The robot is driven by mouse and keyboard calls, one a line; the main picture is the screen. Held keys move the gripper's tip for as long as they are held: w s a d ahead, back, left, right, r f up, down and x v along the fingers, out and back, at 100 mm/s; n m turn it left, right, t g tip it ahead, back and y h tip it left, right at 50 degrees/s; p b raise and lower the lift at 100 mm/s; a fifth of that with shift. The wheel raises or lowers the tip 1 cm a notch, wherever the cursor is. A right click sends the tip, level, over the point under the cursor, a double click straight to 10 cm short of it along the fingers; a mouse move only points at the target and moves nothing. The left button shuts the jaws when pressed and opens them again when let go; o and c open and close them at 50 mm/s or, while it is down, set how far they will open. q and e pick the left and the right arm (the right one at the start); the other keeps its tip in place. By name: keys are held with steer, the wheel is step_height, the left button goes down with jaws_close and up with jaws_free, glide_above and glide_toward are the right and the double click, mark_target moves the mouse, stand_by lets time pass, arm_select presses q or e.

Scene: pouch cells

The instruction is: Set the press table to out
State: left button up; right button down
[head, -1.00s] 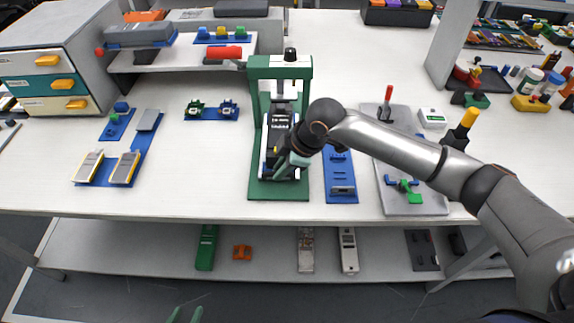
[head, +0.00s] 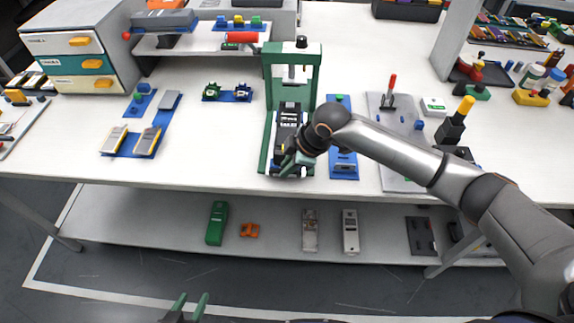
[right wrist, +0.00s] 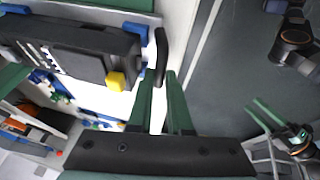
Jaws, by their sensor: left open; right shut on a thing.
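The green press (head: 318,80) stands near the front edge of the workbench. Its black press table (head: 289,116) sits low between the posts and reaches to the front of the green base. My right gripper (head: 289,160) is at the front of the table, shut on its dark handle. The right wrist view shows the black handle (right wrist: 161,50) at the fingertips, beside the black table (right wrist: 75,50) with a yellow block. My arm partly hides the grip in the head view. My left gripper (head: 189,299) is open and empty, low in front of the bench.
A blue fixture (head: 344,168) stands close right of the press, and a grey board (head: 395,125) lies beyond it. Blue trays with grey cells (head: 148,141) are on the left. A lower shelf (head: 280,228) holds several items. The floor in front is clear.

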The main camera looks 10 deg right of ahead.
steer(key=shift+s+a, duration=0.15)
steer(key=shift+s, duration=0.1)
steer(key=c, duration=0.8)
jaws_free()
steer(key=shift+c, duration=0.2)
steer(key=v, duration=1.2)
steer(key=shift+r, duration=0.25)
steer(key=shift+s, duration=0.1)
